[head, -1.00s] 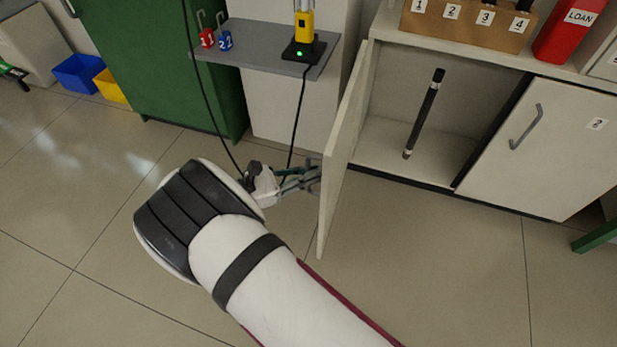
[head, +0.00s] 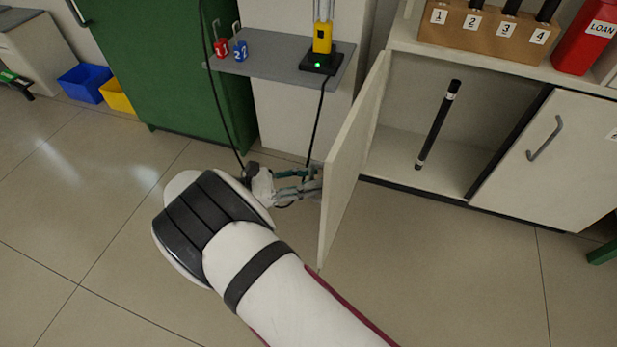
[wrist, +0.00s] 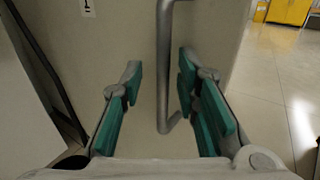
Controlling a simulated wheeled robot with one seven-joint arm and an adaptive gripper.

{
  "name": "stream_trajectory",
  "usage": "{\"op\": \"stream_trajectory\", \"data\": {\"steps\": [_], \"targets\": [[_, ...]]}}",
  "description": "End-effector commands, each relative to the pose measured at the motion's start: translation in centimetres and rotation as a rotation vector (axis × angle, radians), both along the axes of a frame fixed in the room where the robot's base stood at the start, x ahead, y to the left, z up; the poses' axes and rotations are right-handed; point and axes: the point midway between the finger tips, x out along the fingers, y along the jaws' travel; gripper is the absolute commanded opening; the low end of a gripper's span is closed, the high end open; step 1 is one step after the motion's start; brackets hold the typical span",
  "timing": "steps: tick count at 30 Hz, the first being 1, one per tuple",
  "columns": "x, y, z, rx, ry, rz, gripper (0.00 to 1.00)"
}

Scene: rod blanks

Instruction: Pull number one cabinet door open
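The number one cabinet door (head: 350,160) is white and stands wide open, swung out from its left side. Its inner face shows in the head view. My gripper (head: 300,186) is on the door's outer side, its tips partly hidden behind the door edge. In the wrist view, my gripper (wrist: 159,78) has its two teal-padded fingers apart, one on each side of the grey bar handle (wrist: 163,65). Gaps show between the pads and the bar. The number label (wrist: 88,8) is at the top left of the door's outer face.
Inside the open cabinet a black rod (head: 437,125) leans upright. The number two door (head: 560,150) is shut. A grey shelf (head: 270,70) with small red and blue locks and a yellow device is behind my gripper. Black cables hang near it.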

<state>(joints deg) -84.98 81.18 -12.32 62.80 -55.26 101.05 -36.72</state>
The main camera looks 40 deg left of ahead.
Motion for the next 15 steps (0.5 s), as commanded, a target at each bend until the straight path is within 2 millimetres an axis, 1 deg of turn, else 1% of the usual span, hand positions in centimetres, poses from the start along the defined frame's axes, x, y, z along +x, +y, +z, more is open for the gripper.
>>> {"op": "stream_trajectory", "data": {"steps": [8, 11, 15], "targets": [[0.1, 0.1, 0.1, 0.002, -0.003, 0.001, 0.3], [-0.6, 0.8, 0.1, 0.004, -0.003, 0.003, 0.3], [-2.3, 2.2, 0.0, 0.003, -0.003, 0.003, 0.3]]}}
